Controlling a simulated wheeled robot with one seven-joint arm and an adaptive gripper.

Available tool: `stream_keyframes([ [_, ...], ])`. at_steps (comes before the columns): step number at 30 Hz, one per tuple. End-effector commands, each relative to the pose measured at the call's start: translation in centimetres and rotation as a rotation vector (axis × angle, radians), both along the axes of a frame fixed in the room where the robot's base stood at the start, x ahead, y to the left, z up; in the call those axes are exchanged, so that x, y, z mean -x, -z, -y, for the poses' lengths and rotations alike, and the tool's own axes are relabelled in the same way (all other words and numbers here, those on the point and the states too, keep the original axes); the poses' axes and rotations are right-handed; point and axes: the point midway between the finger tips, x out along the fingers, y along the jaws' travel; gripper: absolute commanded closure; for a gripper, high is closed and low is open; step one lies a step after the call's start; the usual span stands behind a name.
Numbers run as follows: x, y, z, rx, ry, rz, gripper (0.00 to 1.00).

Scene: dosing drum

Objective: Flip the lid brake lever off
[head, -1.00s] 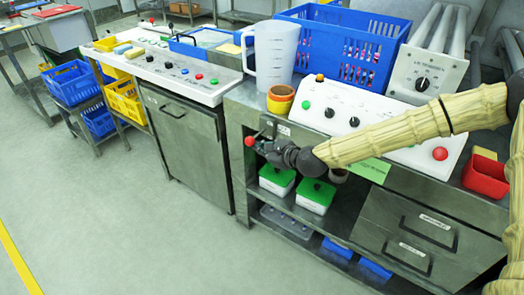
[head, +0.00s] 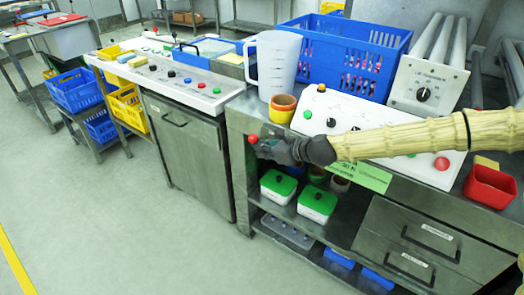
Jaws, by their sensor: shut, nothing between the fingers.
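A lever with a red ball knob (head: 253,139) sticks out at the front edge of the steel bench, below the stacked orange and yellow bowls; I take it as the lid brake lever. My gripper (head: 264,150) is dark grey and shut, with nothing visible held. Its tip is right beside the knob, on its right and slightly below. Whether it touches the lever is not clear. The gripper hides the lever's stem and pivot. My arm reaches in from the right, across the front of the white control panel (head: 340,108).
A translucent jug (head: 277,65), orange and yellow bowls (head: 282,107) and a blue crate (head: 392,62) stand on the bench close above. Green-lidded boxes (head: 317,203) sit on the shelf below. A red bin (head: 489,187) is at right. The floor in front is clear.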

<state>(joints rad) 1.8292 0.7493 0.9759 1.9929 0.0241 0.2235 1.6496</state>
Motion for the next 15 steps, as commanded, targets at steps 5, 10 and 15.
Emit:
stream_keyframes([
  [5, 0.0, 0.0, 0.0, 0.000, 0.000, 0.000, 1.00],
  [10, 0.0, 0.1, 0.0, 0.001, 0.000, 0.001, 1.00],
  [15, 0.0, 1.0, 0.1, 0.000, 0.000, 0.000, 1.00],
])
